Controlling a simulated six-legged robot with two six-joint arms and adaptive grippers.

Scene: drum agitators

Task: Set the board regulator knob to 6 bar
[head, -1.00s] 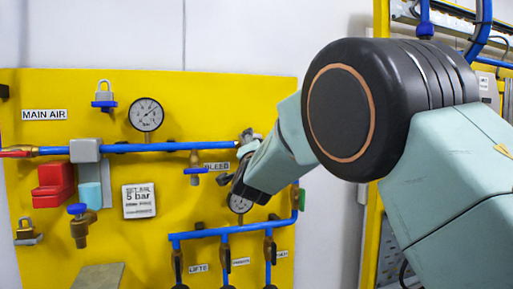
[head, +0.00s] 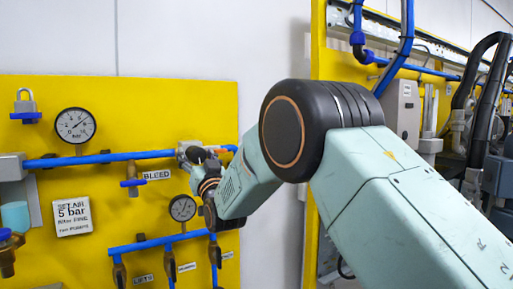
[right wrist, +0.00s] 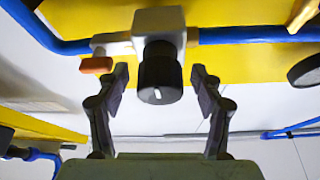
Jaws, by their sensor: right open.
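The regulator (right wrist: 160,20) is a light grey block on the blue pipe of the yellow board. Its black knob (right wrist: 160,75) carries a short white mark on its face, in the right wrist view. My right gripper (right wrist: 160,88) is open, with one finger on each side of the knob and a visible gap to both. In the head view the regulator (head: 187,148) is partly hidden by my right wrist. A small round gauge (head: 182,208) shows below it; its reading is too small to tell. My left gripper is not in view.
The yellow board (head: 150,100) also bears a larger gauge (head: 75,125), a white sign (head: 73,216) reading "5 bar", a bleed valve (head: 133,182) and a lower blue manifold (head: 150,243). An orange tab (right wrist: 96,65) sits beside the regulator. White wall lies right of the board.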

